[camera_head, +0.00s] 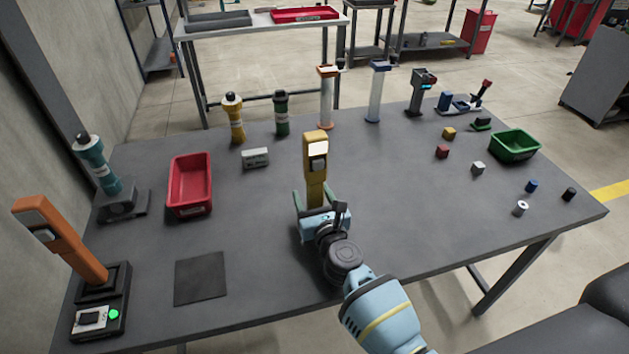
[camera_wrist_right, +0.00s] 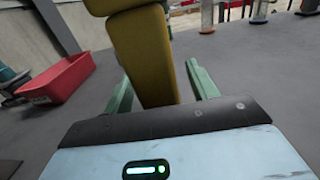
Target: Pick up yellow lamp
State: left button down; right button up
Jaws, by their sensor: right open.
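The yellow lamp (camera_head: 316,172) stands upright near the middle of the grey table, with a pale lit panel near its top. My right gripper (camera_head: 315,198) is at the lamp's lower part, with its arm coming in from the bottom right. In the right wrist view the yellow lamp (camera_wrist_right: 146,60) rises between the two green fingers of the right gripper (camera_wrist_right: 160,85). The fingers are open, with a visible gap on the right side of the lamp. The lamp's foot is hidden behind the gripper. My left gripper is not in view.
A red bin (camera_head: 190,210) stands left of the lamp, beside a small grey-white box (camera_head: 255,158). An orange lamp (camera_head: 62,240) stands at the front left. Upright devices line the back. Small blocks and a green bin (camera_head: 515,153) are at right.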

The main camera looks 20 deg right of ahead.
aim_at(313, 164)
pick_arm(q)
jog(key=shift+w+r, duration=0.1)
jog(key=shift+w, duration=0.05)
pick_arm(e)
jog(key=shift+w, duration=0.1)
jog(key=shift+r, duration=0.1)
jog(key=c, duration=1.2)
